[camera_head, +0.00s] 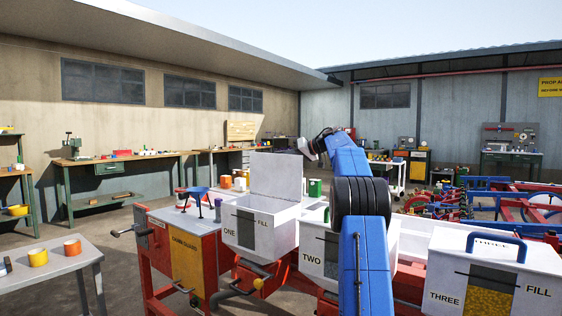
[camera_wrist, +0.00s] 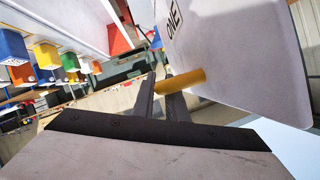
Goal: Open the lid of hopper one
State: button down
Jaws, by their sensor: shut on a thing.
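Hopper one (camera_head: 268,235) is a white box marked ONE and FILL, with a dark level window. Its lid (camera_head: 277,174) stands up, open, at the back of the box in the head view. In the wrist view the white lid (camera_wrist: 250,60) with its ONE label fills the upper right, and a yellow handle (camera_wrist: 187,80) sticks out from it. My gripper (camera_wrist: 163,92) is shut on this handle. In the head view my fingers and the handle cannot be made out; my wrist shows just right of the lid's upper edge.
Hopper two (camera_head: 318,248), partly hidden by my arm, and hopper three (camera_head: 490,275), with a blue handle, stand to the right, lids down. A red-framed machine with a lever (camera_head: 240,291) is below. A grey table (camera_head: 70,262) with yellow and orange pots stands at the left.

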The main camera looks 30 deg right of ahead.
jog(key=c, duration=1.8)
grip_release()
jog(key=shift+f, duration=0.1)
jog(key=shift+o, duration=0.2)
jog(key=v, duration=1.7)
jog(key=shift+s, duration=0.15)
